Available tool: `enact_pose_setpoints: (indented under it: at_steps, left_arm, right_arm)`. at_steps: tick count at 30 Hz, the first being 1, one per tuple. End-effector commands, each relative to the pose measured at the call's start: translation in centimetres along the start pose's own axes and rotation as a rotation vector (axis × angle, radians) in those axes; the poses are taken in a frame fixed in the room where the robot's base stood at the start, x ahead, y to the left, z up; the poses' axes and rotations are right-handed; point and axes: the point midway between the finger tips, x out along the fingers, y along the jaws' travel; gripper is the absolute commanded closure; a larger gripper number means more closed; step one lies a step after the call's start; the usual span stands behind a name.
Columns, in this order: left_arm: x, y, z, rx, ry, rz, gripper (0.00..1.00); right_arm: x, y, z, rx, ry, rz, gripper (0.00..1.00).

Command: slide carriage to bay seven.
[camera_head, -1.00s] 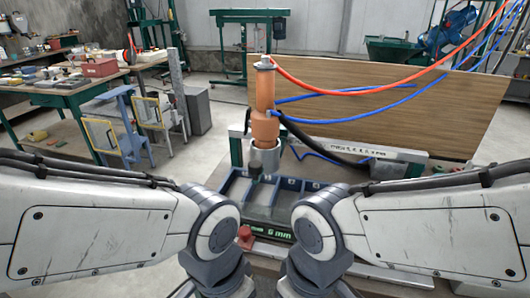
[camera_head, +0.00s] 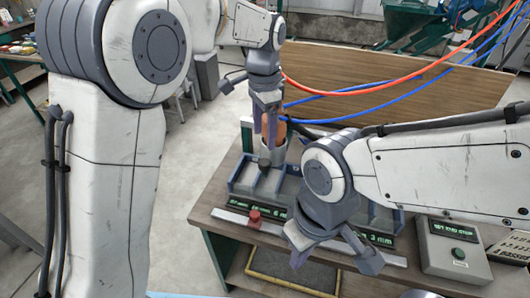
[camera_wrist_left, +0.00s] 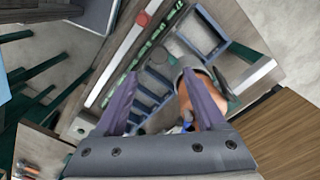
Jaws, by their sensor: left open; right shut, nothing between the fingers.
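In the left wrist view, the orange body (camera_wrist_left: 207,82) shows beside and partly behind the right finger of my open left gripper (camera_wrist_left: 160,95); contact cannot be told. My right gripper (camera_head: 332,262) is empty and low in front of the tray. My right arm hides the tray's middle, and bay numbers are unreadable.
A grey control box (camera_head: 452,245) stands at right. Blue hoses (camera_head: 400,108) and a red hose (camera_head: 400,86) run from the right, before a wooden panel (camera_head: 400,75).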

Motion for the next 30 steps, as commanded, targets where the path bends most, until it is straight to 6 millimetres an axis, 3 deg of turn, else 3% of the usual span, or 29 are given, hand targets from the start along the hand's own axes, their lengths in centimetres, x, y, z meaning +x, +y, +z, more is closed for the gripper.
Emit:
enact_pose_setpoints:
  at_steps: [13,19,27,30]
  left_arm:
    - [7.8,0.2,0.1,-0.001,-0.003,0.003,0.28]
    - [9.2,0.2,0.1,-0.001,-0.001,0.001,0.28]
    - [9.3,0.2,0.1,-0.001,0.000,0.001,0.28]
    - [9.3,0.2,0.1,-0.001,0.000,0.000,0.66]
  right_arm:
    - [-1.4,-0.1,-0.1,0.001,0.000,0.000,1.00]
    - [-1.6,-0.1,-0.1,0.001,0.000,0.000,1.00]
    - [-1.6,-0.1,-0.1,0.001,0.000,0.000,1.00]
    - [-1.6,-0.1,-0.1,0.001,0.000,0.000,1.00]
